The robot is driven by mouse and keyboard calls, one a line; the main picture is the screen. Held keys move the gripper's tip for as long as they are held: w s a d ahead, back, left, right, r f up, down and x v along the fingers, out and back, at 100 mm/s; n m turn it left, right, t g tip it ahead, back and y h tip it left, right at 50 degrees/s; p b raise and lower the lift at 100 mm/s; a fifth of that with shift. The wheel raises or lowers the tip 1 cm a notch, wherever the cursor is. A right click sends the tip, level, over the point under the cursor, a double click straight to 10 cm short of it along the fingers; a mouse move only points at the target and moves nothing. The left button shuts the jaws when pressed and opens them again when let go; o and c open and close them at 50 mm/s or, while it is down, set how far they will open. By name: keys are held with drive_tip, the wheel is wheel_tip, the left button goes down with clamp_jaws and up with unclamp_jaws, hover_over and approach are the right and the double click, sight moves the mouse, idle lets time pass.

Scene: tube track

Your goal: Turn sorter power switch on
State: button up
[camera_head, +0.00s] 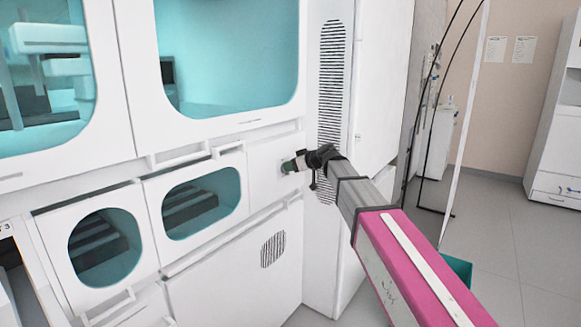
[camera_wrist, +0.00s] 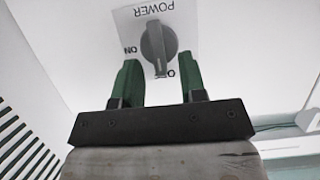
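The sorter (camera_head: 225,130) is a large white machine with teal windows in the head view. Its power switch is a grey rotary knob (camera_wrist: 157,45) on a white plate in the wrist view. The plate reads POWER, upside down, with ON left of the knob and OFF lower right. My gripper (camera_wrist: 160,66) is open, with its two green fingers apart and the knob's lower end near the gap between the tips. Contact cannot be told. In the head view my gripper (camera_head: 289,165) is at the sorter's white side panel, and the knob is hidden there.
A tall vented white column (camera_head: 331,100) stands just right of my gripper. Drawers with teal windows (camera_head: 201,203) lie to the left. Dark cables (camera_head: 425,100) hang at the right, and open grey floor (camera_head: 490,250) lies beyond.

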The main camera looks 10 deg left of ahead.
drive_tip(key=shift+w+a+f, duration=0.15)
drive_tip(key=shift+a, duration=0.2)
drive_tip(key=shift+c, duration=0.3)
clamp_jaws()
drive_tip(key=shift+w+d+f+m+g+y, duration=0.1)
drive_tip(key=shift+w+f+m+g+y, duration=0.2)
drive_tip(key=shift+m+g+y, duration=1.25)
drive_tip(key=shift+w+d+f+m+g+y, duration=0.15)
drive_tip(key=shift+w+f+m+g+y, duration=0.15)
drive_tip(key=shift+m, duration=2.55)
drive_tip(key=shift+w+d+f+m+g+y, duration=0.1)
drive_tip(key=shift+w+f+m+g+y, duration=0.5)
drive_tip(key=shift+m, duration=1.6)
drive_tip(key=shift+s+r+g+y, duration=0.2)
drive_tip(key=shift+s+g+y, duration=0.05)
drive_tip(key=shift+s, duration=0.05)
